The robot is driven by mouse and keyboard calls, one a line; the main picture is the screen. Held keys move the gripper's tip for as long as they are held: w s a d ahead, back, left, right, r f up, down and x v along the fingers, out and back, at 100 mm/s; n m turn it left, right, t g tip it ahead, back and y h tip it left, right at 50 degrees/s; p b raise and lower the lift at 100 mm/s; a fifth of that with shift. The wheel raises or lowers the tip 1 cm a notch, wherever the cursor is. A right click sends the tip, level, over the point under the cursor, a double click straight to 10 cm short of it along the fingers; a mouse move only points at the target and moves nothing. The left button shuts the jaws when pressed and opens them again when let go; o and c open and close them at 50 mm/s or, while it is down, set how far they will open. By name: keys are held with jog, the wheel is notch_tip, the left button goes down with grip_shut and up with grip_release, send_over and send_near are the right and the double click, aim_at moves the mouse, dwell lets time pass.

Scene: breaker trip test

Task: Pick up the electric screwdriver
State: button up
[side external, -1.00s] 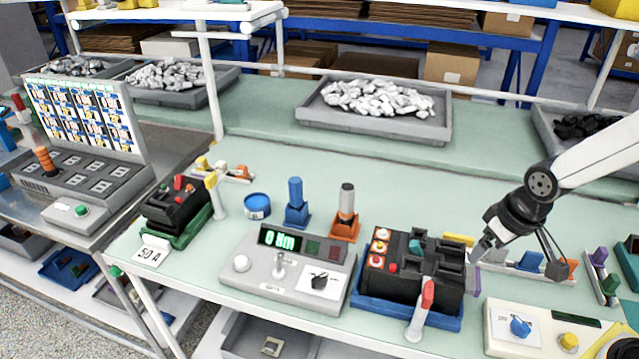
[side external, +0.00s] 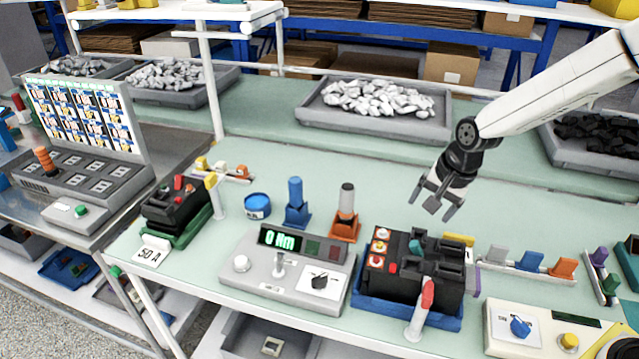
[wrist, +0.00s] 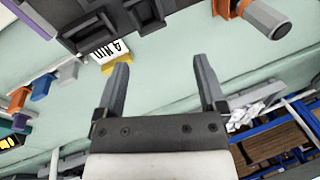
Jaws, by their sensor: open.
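Two upright tools stand in holders behind the meter: a blue one (side external: 295,190) in a blue holder, and a grey-topped one (side external: 347,197) in an orange holder (side external: 344,229). I cannot tell for certain which is the electric screwdriver. The grey-topped tool seems to show at the top right of the wrist view (wrist: 266,16), beside its orange holder. My gripper (side external: 435,202) is open and empty, pointing down above the table, right of the orange holder and behind the black breaker. In the wrist view its fingers (wrist: 162,68) have nothing between them.
The black breaker (side external: 402,267) sits in a blue tray (side external: 372,309), with a red-tipped white post (side external: 420,312) in front. The 0 Nm meter (side external: 262,268) is left of it. Several coloured blocks stand on a rail (side external: 515,265) at right.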

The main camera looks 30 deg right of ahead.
aim_at(340, 204)
jog(key=shift+w+a+f+m+y, duration=0.25)
jog(key=shift+w+a+m, duration=0.85)
jog(key=shift+w+m, duration=1.55)
jog(key=shift+w+a+f+m+y, duration=0.1)
jog(key=shift+w+a+m+y, duration=0.7)
jog(key=shift+w+m, duration=1.75)
jog(key=shift+w+a+f+m+y, duration=0.15)
jog(key=shift+w+a+m, duration=1.2)
jog(key=shift+w+m, duration=1.3)
jog(key=shift+x, duration=1.25)
jog(key=shift+f, duration=0.1)
jog(key=shift+x, duration=2.5)
jog(key=shift+c, duration=0.2)
jog(key=shift+w, duration=0.1)
grip_shut()
